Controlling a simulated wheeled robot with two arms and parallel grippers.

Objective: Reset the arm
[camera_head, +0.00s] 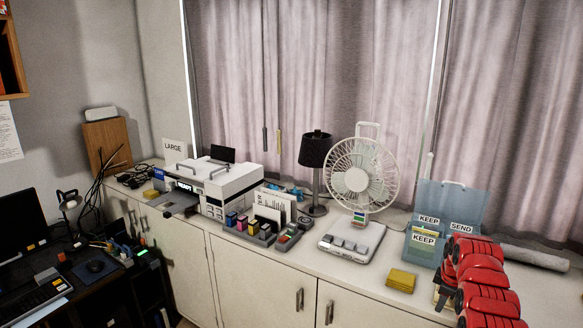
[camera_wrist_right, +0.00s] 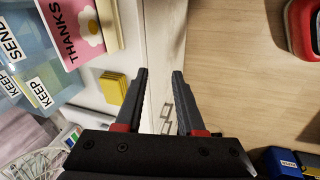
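My right arm, with red links, comes in at the lower right of the head view. My right gripper (camera_wrist_right: 159,73) shows in the right wrist view with its two dark fingers apart and nothing between them. It is over the front edge of the white cabinet top (camera_head: 345,284), near a stack of yellow notes (camera_wrist_right: 113,87). In the head view the arm's red links largely hide the gripper. My left gripper is not in view.
A blue file holder (camera_head: 430,195) with KEEP and SEND labels stands behind my right arm. The yellow notes (camera_head: 401,280) lie left of it. A fan (camera_head: 361,172), a lamp (camera_head: 316,150) and a printer (camera_head: 225,184) stand farther left. A wooden surface (camera_wrist_right: 245,70) shows right in the wrist view.

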